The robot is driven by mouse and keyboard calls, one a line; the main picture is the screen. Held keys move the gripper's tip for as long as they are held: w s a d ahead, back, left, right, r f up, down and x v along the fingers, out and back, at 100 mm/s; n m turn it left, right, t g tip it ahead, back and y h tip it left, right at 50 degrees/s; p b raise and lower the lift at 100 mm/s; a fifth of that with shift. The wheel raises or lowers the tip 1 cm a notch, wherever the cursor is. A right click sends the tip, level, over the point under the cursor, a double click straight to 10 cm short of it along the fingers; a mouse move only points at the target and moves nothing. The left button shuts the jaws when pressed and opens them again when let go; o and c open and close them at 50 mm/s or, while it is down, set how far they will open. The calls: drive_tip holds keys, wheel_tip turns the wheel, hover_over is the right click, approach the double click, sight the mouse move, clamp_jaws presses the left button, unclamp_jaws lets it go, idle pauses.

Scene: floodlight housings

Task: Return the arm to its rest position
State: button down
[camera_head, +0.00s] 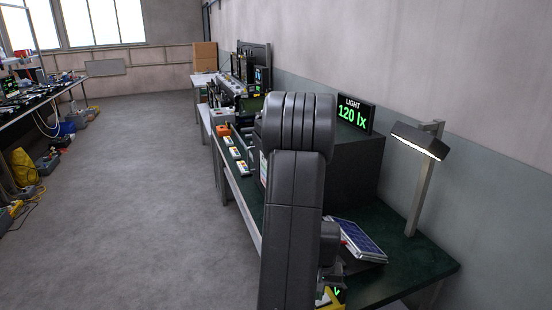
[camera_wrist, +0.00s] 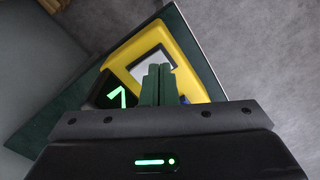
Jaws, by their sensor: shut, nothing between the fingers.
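My arm stands upright in the middle of the head view, beside the bench, and hides part of it. In the wrist view my gripper (camera_wrist: 159,84) is shut, its two dark green fingers together with nothing between them. Beyond the fingertips a yellow device (camera_wrist: 182,42) with a pale panel and a black screen with a green mark lies on the green bench top (camera_wrist: 128,22). I cannot tell how far the fingers are above it. In the head view only a bit of the yellow device (camera_head: 328,301) shows at the bottom, and my gripper's fingers are hidden.
A floodlight (camera_head: 420,141) on a post stands at the right of the bench, near a solar panel (camera_head: 357,239). A display reading 120 lx (camera_head: 354,114) sits on a dark box (camera_head: 356,168). Another cluttered bench (camera_head: 42,97) is at left. The floor (camera_head: 140,190) between is clear.

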drive_tip(key=shift+f, duration=0.6)
drive_tip(key=shift+r, duration=0.1)
